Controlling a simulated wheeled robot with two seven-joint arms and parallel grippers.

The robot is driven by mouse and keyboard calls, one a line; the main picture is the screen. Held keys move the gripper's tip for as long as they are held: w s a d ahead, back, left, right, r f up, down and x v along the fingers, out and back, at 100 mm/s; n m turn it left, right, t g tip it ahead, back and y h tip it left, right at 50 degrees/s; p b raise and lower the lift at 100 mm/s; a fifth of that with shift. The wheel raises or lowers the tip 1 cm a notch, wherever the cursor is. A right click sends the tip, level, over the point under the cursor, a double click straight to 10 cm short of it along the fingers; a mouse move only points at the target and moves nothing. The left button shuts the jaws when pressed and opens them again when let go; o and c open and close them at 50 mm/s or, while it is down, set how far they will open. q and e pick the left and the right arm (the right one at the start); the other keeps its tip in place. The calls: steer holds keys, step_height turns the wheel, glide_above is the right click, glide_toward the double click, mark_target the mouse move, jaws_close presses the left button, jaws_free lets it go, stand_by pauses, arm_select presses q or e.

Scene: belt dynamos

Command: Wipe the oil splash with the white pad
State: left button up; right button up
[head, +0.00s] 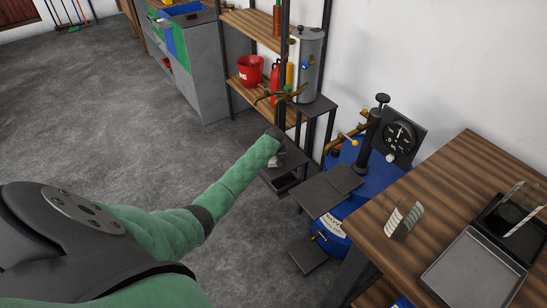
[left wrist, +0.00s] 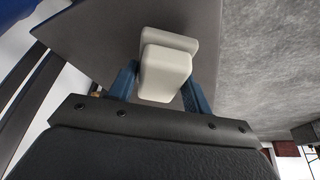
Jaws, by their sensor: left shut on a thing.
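My left gripper (head: 277,160) is at the end of the green-sleeved arm, low beside a small dark stand (head: 292,153). In the left wrist view its blue fingers (left wrist: 160,88) are shut on the white pad (left wrist: 165,70), which has a blocky grip and a wider flat part beyond. A flat grey surface (left wrist: 100,35) lies behind the pad. I cannot tell whether the pad touches it. In the head view the pad is mostly hidden, with only a small pale bit near the fingers. I cannot make out the oil splash in either view. My right gripper is not in view.
A blue drum (head: 350,190) with a black press, a gauge (head: 400,137) and dark plates stands to the right. A wooden table (head: 455,185) with a grey tray (head: 470,275) is at far right. Shelves with a red bucket (head: 250,72) stand behind. Open floor lies left.

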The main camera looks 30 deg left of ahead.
arm_select(q)
steer(key=shift+r+p, duration=1.6)
steer(key=shift+r, duration=0.45)
step_height(320, 180, up, 3)
steer(key=p, duration=0.3)
steer(key=shift+r, duration=0.1)
steer(key=shift+w, duration=0.1)
